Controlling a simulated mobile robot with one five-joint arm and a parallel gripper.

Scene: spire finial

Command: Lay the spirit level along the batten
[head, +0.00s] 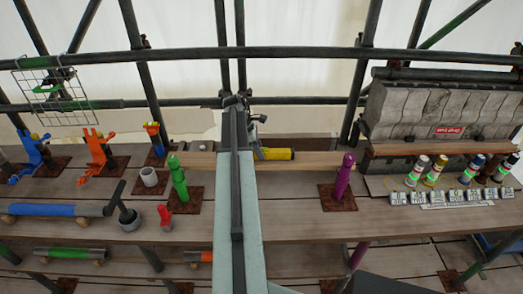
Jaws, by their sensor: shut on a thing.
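The spirit level (278,154) is yellow with a dark end and lies roughly level across the picture, just right of my arm. Its left part is hidden behind my arm. My gripper (257,150) is shut on it, though the arm mostly hides the fingers. The batten (318,160) is a pale wooden strip running left to right along the back of the bench. The level overlaps the batten in the picture, roughly parallel to it. I cannot tell whether they touch.
A green post (178,180) and a purple post (343,178) stand near the batten's ends. Colored cans (435,170) and small labelled blocks (445,197) are at the right. Orange figures (98,150), a grey cup (149,178) and a blue roll (45,210) are left. Scaffold tubes cross behind.

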